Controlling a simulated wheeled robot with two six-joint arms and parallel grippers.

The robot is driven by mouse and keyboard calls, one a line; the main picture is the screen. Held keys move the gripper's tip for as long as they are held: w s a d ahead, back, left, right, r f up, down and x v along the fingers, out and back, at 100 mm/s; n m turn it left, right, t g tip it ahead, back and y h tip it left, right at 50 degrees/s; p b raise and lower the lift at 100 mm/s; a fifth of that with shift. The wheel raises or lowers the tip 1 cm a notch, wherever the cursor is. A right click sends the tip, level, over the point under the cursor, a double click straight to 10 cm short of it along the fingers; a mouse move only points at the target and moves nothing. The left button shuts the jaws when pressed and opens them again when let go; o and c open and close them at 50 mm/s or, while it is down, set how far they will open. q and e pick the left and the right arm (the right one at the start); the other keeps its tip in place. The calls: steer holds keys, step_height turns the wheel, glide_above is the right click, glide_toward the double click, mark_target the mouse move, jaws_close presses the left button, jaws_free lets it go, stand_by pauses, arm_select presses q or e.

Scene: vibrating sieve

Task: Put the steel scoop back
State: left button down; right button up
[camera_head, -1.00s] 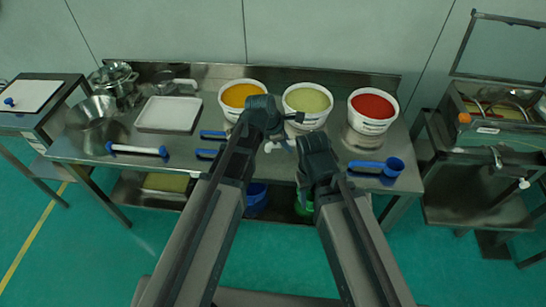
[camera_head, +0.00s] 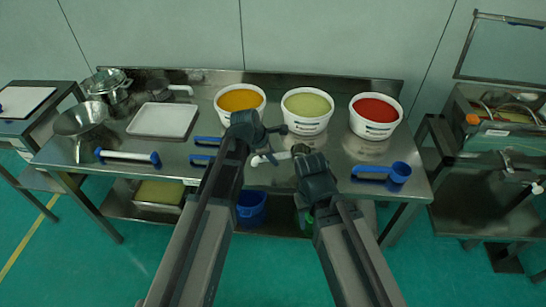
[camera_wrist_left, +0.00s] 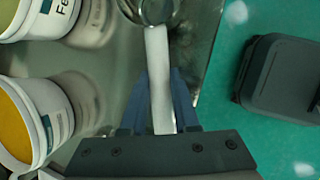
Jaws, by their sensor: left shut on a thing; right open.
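The steel scoop shows a pale handle (camera_wrist_left: 162,90) in the left wrist view, with its round steel cup (camera_wrist_left: 152,8) cut off at the top edge. In the head view the pale handle (camera_head: 262,160) shows beside my left gripper, and the cup is mostly hidden near my right gripper. My left gripper (camera_head: 262,140) is shut on the handle; its dark blue fingers (camera_wrist_left: 158,105) flank it in the wrist view. The scoop is over the front part of the steel table (camera_head: 335,160). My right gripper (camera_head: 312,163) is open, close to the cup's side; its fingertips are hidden.
Behind my grippers stand tubs of orange (camera_head: 240,100), pale green (camera_head: 306,105) and red (camera_head: 376,112) contents. Left are blue-handled tools (camera_head: 203,158), a blue-ended roller (camera_head: 128,156), a white tray (camera_head: 162,120) and a steel funnel-like bowl (camera_head: 82,118).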

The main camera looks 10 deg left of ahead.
arm_select(q)
steer(key=shift+f+b, duration=2)
steer(key=shift+f, duration=0.35)
steer(key=shift+f, duration=0.25)
steer(key=shift+c, duration=0.5)
jaws_free()
steer(key=shift+r, duration=0.1)
steer(key=shift+r+p, duration=3.3)
steer(key=shift+r, duration=0.2)
